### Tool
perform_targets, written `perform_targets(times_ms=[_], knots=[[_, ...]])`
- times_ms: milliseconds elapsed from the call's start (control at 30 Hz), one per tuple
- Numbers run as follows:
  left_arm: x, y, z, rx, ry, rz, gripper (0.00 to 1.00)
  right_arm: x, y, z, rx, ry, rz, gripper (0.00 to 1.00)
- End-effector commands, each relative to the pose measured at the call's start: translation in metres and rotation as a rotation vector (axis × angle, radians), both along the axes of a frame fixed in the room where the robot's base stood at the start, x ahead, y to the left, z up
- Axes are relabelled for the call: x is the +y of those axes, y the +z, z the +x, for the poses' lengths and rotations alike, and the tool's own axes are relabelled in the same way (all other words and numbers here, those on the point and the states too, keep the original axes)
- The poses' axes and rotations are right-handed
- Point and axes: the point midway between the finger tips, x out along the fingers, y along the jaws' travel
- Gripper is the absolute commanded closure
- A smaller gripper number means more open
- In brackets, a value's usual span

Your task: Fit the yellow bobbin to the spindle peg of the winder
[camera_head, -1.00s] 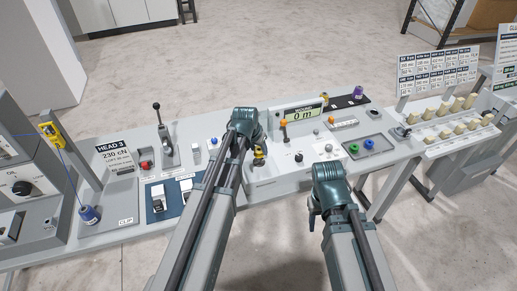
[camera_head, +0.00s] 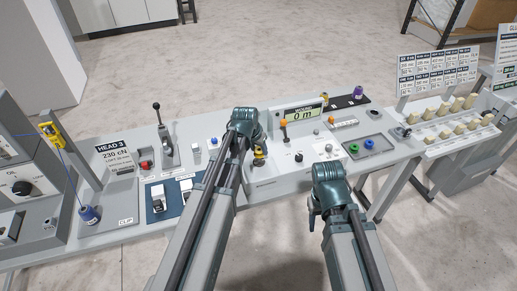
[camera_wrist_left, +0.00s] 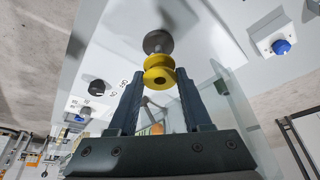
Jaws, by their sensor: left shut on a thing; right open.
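The yellow bobbin (camera_wrist_left: 159,73) sits between the fingertips of my left gripper (camera_wrist_left: 161,84), which is shut on it. A dark grey round part (camera_wrist_left: 158,42) lies directly beyond the bobbin, in line with it; I cannot tell whether they touch. In the head view a bit of the yellow bobbin (camera_head: 259,152) shows beside my left wrist, at the left end of the winder (camera_head: 270,171). The spindle peg itself is not clearly seen. My right gripper (camera_head: 313,211) is open in front of the winder, mostly hidden by its own wrist.
The winder's display (camera_head: 302,113) stands behind its panel, with an orange-topped lever (camera_head: 284,124) nearby. A dark tray (camera_head: 366,145) with green and blue rings lies to the right. A clear panel (camera_wrist_left: 232,108) stands close beside the right finger in the wrist view.

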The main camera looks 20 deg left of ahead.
Motion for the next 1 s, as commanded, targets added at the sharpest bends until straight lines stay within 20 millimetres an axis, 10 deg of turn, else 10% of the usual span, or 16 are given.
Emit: perform_targets(times_ms=[1000], knots=[[0.0, -0.024, 0.0, 0.0, 0.0, 0.0, 1.0, 0.0, -0.024, 0.0, 0.0, 0.0, 0.0, 0.5]])
